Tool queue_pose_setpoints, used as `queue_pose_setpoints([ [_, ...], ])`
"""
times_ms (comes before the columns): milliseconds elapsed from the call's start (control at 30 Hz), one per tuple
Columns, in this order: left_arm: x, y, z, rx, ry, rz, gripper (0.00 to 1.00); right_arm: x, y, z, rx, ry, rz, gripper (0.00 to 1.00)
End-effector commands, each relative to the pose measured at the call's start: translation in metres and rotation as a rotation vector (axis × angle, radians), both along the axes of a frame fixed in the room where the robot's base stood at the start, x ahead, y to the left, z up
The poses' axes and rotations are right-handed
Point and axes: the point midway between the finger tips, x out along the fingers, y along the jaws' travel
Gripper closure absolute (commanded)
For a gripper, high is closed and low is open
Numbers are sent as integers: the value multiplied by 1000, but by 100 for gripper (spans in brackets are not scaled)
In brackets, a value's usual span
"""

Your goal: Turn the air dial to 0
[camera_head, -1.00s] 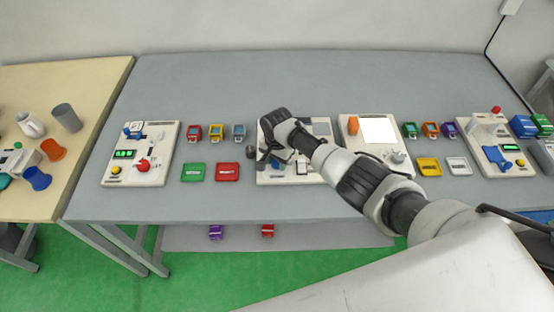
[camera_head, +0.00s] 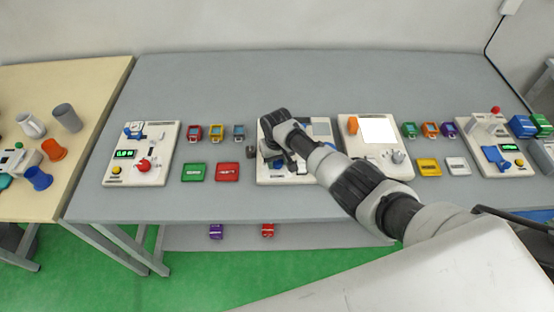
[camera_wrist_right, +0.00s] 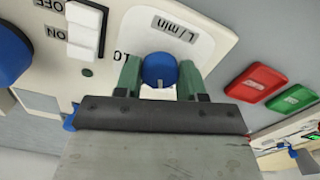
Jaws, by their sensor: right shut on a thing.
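A blue dial (camera_wrist_right: 159,70) with a pale mark sits on a white panel beside a plate printed "L/min" and a "10" partly visible next to it. My right gripper (camera_wrist_right: 160,76) has its green fingers on both sides of the dial and is shut on it. The plate's scale is largely hidden by the dial and fingers, so the setting cannot be read. In the head view the panel (camera_head: 266,179) is mid-table, and my right arm covers the dial. My left gripper is not in view.
A white ON/OFF switch (camera_wrist_right: 85,28) and a larger blue knob (camera_wrist_right: 11,52) are on the same panel. Green (camera_head: 194,172) and red (camera_head: 228,171) trays lie to its left. A panel with a white screen (camera_head: 378,130) stands to the right. The back of the table is clear.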

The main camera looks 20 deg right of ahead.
Motion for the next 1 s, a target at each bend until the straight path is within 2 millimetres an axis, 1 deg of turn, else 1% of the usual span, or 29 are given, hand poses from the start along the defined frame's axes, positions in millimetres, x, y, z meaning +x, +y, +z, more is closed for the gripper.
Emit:
queue_pose_setpoints([
  [600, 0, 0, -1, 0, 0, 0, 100, 1, 0, 1, 1, -3, 575, 84],
  [800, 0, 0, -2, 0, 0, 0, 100, 1, 0, 1, 1, -3, 723, 84],
  [1000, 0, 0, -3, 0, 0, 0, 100, 1, 0, 1, 1, -4, 825, 84],
])
